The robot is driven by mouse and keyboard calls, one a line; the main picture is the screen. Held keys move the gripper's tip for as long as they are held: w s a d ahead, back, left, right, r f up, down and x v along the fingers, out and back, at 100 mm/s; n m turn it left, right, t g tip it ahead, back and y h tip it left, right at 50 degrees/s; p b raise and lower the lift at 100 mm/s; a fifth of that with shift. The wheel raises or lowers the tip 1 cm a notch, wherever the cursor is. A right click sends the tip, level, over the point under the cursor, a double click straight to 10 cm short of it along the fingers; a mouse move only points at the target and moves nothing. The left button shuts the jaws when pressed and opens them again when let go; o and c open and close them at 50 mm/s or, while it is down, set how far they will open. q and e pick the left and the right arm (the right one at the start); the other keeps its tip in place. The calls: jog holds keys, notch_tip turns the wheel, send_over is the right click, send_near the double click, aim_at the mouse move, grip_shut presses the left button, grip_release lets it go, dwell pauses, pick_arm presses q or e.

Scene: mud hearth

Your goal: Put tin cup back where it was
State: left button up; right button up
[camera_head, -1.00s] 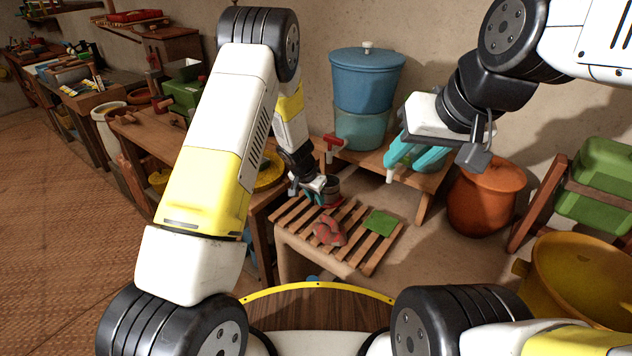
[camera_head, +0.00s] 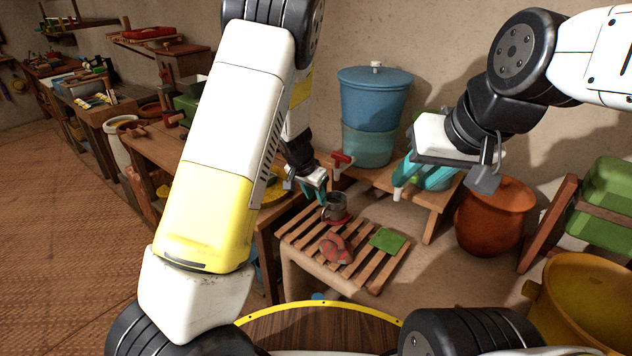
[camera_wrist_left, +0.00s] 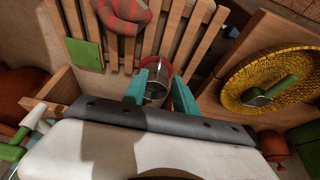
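The grey tin cup (camera_head: 337,205) stands upright on a red round mat (camera_head: 341,221) at the back left of the slatted wooden rack. The cup also shows in the left wrist view (camera_wrist_left: 156,92), with the red mat (camera_wrist_left: 170,68) just beyond it. My left gripper (camera_head: 322,195) is just behind and left of the cup in the head view. In the wrist view its teal fingers (camera_wrist_left: 168,82) are apart, with the cup showing between them; a gap shows beside the right finger. My right gripper (camera_head: 418,180) is open and empty by the blue water container.
A red patterned cloth (camera_head: 336,248) and a green square (camera_head: 388,240) lie on the slatted rack (camera_head: 362,274). The blue container (camera_head: 374,98) stands on a wooden bench behind. A yellow woven tray (camera_wrist_left: 270,75) with a green-handled tool lies close to my left gripper.

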pick_arm(q)
jog(key=w+a+r+n+t, duration=0.1)
jog(key=a+r+t, duration=0.1)
jog(key=r, duration=0.4)
jog(key=w+a+r+n+t, duration=0.1)
jog(key=w+r+t, duration=0.1)
jog(key=r, duration=0.4)
jog(key=s+a+r+n+t+y, duration=0.2)
jog(key=s+a+r+n, duration=0.25)
jog(key=a+r, duration=0.6)
jog(key=s+a+r+n+g, duration=0.1)
jog(key=s+a+r, duration=0.1)
jog(key=s, duration=0.5)
jog(key=s+a+r, duration=0.1)
jog(key=s+r, duration=0.1)
jog(key=s, duration=0.5)
jog(key=s+d+m+g+h, duration=0.1)
jog(key=s+d, duration=0.4)
jog(key=s, duration=0.9)
jog(key=shift+s+d+g+h, duration=0.2)
jog(key=shift+g+h, duration=0.2)
jog(key=shift+g, duration=0.3)
jog(key=shift+d+r, duration=0.1)
